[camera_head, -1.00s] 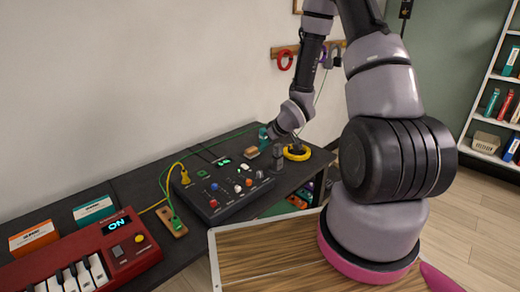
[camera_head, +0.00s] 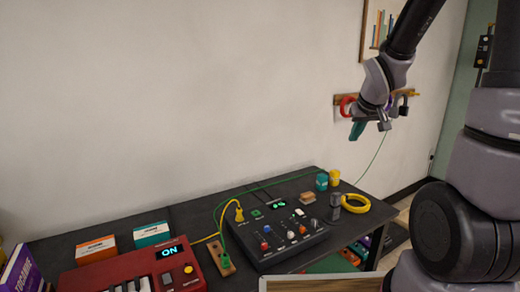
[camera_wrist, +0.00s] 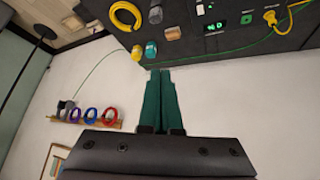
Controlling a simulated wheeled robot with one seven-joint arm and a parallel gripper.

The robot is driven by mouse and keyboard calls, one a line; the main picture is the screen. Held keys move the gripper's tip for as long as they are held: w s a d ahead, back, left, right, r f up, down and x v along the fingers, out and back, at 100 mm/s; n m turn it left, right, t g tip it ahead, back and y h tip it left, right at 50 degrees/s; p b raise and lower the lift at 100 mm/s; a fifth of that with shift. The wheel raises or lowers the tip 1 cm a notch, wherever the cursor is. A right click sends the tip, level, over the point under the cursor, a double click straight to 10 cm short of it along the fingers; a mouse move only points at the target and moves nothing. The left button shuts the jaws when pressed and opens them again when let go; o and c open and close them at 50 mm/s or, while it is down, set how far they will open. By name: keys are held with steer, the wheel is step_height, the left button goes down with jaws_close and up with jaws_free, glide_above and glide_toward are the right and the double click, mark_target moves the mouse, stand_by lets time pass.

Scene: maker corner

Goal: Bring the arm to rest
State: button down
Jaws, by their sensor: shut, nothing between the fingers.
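My gripper (camera_head: 370,127) is raised in the air above the right end of the dark table (camera_head: 190,212), in front of the white wall. Its teal fingers show in the wrist view (camera_wrist: 160,72), close together with nothing between them. No object hangs from it. In the head view the arm comes down to it from the upper right.
On the table are a red keyboard (camera_head: 125,272) reading "ON", a black mixer (camera_head: 280,240) with cables, a yellow ring (camera_head: 362,206) and small teal (camera_head: 322,181) and yellow (camera_head: 335,178) pieces. A wall rack (camera_wrist: 85,120) holds coloured rings. Air above the table's left is free.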

steer(key=s+a+r+m+y, duration=0.1)
steer(key=s+a+r+m, duration=0.1)
steer(key=s+r, duration=0.5)
steer(key=s+a+r+m+y, duration=0.1)
steer(key=s+a+r+m, duration=0.1)
steer(key=s+r, duration=0.5)
steer(key=s, duration=0.6)
steer(key=shift+a+r+m, duration=0.2)
steer(key=shift+r+m, duration=0.1)
steer(key=shift+m, duration=0.1)
